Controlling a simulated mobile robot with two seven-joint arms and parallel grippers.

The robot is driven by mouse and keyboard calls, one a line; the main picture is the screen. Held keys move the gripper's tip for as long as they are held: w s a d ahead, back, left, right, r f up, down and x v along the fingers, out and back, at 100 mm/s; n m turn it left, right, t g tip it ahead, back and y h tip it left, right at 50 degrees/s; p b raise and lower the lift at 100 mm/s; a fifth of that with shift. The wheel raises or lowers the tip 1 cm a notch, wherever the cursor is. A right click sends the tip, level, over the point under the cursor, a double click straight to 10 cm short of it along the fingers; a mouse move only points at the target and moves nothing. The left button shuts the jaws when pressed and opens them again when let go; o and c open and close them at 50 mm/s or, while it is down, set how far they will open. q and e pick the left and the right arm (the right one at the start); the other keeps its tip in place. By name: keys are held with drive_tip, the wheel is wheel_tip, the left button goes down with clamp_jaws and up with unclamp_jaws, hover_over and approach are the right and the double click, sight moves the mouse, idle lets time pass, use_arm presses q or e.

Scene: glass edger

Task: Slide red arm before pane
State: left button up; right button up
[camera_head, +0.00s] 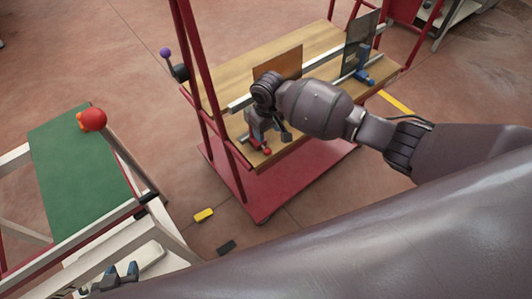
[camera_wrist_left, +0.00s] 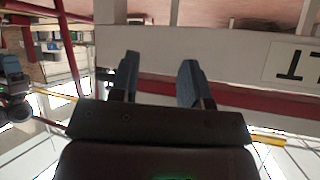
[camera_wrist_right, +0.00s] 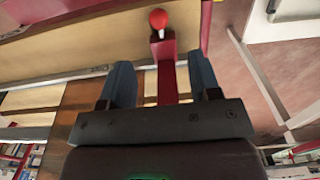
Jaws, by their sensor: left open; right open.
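The red arm (camera_head: 257,143) with a red ball knob lies at the near edge of the wooden-topped bench. A brown pane (camera_head: 278,64) stands upright behind it. My right gripper (camera_head: 268,135) is above the red arm and partly hides it. In the right wrist view, the red arm (camera_wrist_right: 167,72) shows between the two open fingers (camera_wrist_right: 163,84), its knob beyond the fingertips; I cannot tell whether they touch it. The brown pane (camera_wrist_right: 72,108) is at the left there. My left gripper (camera_head: 121,274) is open and empty, low at the left, away from the bench.
A blue arm (camera_head: 365,78) and a dark pane (camera_head: 360,42) stand farther right on the bench (camera_head: 222,75). Red posts (camera_head: 200,70) rise at its left. A green-topped table (camera_head: 80,175) stands left. A yellow block (camera_head: 204,215) and a dark block (camera_head: 227,247) lie on the floor.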

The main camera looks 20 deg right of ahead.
sight(267, 149)
drive_tip(key=shift+f, duration=0.35)
wheel_tip(267, 149, down, 10)
drive_tip(key=b, duration=0.3)
drive_tip(key=shift+r, duration=0.25)
drive_tip(key=shift+f, duration=0.2)
use_arm(q)
drive_tip(key=shift+w+d+f, duration=0.3)
drive_tip(key=shift+w+f, duration=0.2)
drive_tip(key=shift+f, duration=0.35)
use_arm(e)
drive_tip(key=shift+w, duration=0.1)
